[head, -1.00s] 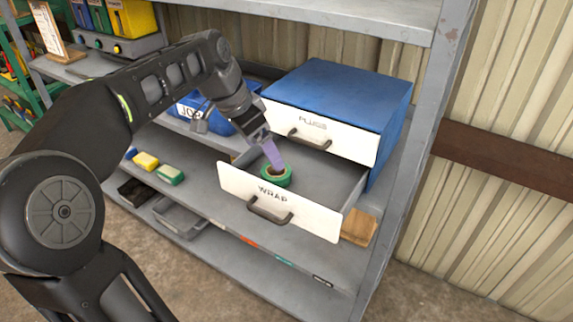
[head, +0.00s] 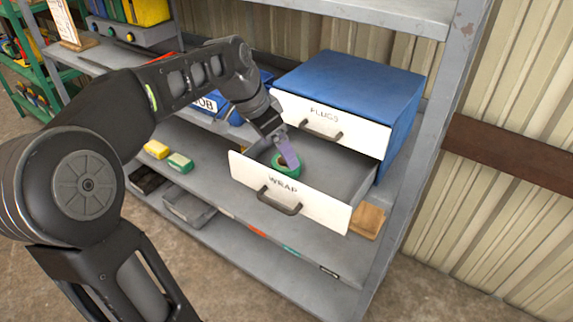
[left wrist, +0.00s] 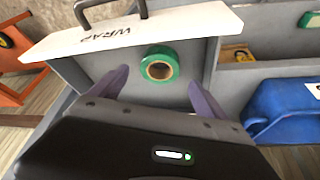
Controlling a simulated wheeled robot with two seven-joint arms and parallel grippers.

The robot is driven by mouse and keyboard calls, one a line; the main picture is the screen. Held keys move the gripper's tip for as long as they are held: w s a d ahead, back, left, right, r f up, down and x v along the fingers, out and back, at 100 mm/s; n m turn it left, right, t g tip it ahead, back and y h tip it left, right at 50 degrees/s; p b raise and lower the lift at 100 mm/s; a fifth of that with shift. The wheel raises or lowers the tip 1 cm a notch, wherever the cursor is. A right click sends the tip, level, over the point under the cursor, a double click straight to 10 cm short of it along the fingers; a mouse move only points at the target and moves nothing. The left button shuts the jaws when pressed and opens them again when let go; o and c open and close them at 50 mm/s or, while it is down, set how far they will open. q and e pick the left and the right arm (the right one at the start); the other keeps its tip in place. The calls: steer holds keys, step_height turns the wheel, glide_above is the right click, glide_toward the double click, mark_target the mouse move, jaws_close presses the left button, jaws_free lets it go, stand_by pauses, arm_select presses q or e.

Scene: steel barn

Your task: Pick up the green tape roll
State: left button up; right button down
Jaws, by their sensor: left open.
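The green tape roll (head: 287,165) lies inside the open lower drawer marked WRAP (head: 290,191), close behind its front panel. In the left wrist view the roll (left wrist: 159,53) lies flat with its hole showing, ahead of and between my fingers. My left gripper (head: 289,152) reaches down into the drawer at the roll, its purple fingers overlapping the roll in the head view. In the left wrist view the fingers of the left gripper (left wrist: 158,88) are spread apart with nothing between the tips. My right gripper is not in view.
The shut PLUGS drawer (head: 331,124) of the blue cabinet (head: 350,82) is just above and behind. A blue bin (head: 218,108) stands left of the cabinet. Yellow and green blocks (head: 179,163) lie on the shelf.

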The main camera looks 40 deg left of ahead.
arm_select(q)
steer(key=p+x, duration=0.1)
steer(key=x, duration=0.3)
steer(key=shift+w+f, duration=0.15)
steer(key=shift+f, duration=0.25)
steer(key=shift+c, duration=0.3)
steer(key=c, duration=1.4)
steer(key=shift+r, duration=0.2)
steer(key=shift+r, duration=0.6)
step_height(320, 180, up, 17)
steer(key=shift+d+f+p, duration=0.1)
steer(key=shift+f+p, duration=0.1)
steer(key=shift+p, duration=0.2)
